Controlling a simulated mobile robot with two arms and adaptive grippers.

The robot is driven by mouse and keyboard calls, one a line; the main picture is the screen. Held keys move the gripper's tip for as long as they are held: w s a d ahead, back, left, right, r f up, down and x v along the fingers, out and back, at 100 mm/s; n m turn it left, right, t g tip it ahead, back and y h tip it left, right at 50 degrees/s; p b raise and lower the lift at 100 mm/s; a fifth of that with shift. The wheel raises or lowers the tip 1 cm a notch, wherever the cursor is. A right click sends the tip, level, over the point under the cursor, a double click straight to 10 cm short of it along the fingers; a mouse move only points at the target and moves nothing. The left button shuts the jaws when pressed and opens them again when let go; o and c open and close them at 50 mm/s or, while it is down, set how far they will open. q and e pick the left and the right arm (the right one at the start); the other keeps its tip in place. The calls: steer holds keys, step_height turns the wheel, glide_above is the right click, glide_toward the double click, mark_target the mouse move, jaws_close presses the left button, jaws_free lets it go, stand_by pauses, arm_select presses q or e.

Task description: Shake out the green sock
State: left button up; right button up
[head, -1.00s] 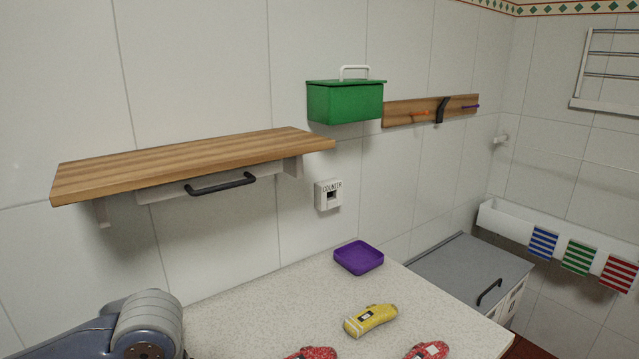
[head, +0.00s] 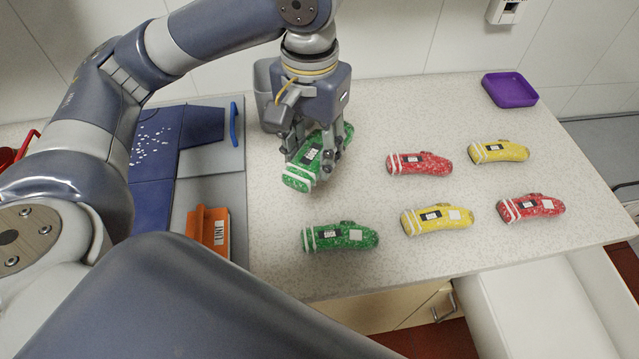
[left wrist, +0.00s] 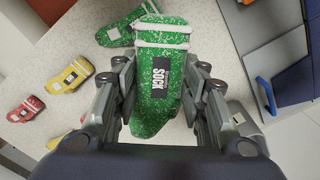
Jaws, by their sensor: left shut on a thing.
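My left gripper (head: 318,158) is shut on a green sock (head: 300,176) with white stripes, white specks and a black label. The sock is at the upper left of the counter in the head view, tilted; I cannot tell how far above the counter it is. In the left wrist view this green sock (left wrist: 163,65) lies between both fingers (left wrist: 160,95), its label reading SOCK. A second green sock (head: 340,237) lies on the counter nearer the front, with a dark label and a pale patch. My right gripper is not in view.
Two red socks (head: 419,163) (head: 530,207) and two yellow socks (head: 437,218) (head: 498,151) lie on the counter (head: 400,110). A purple tray (head: 509,90) stands at the back right. An orange LINT tool (head: 208,232) and blue panels (head: 155,205) are at left. An open white drawer (head: 530,310) is below.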

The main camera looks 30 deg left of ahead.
arm_select(q)
step_height(320, 180, up, 6)
steer(key=shift+a+f, duration=0.1)
step_height(320, 180, down, 15)
step_height(320, 180, up, 15)
glide_above(311, 152)
step_height(311, 152, down, 15)
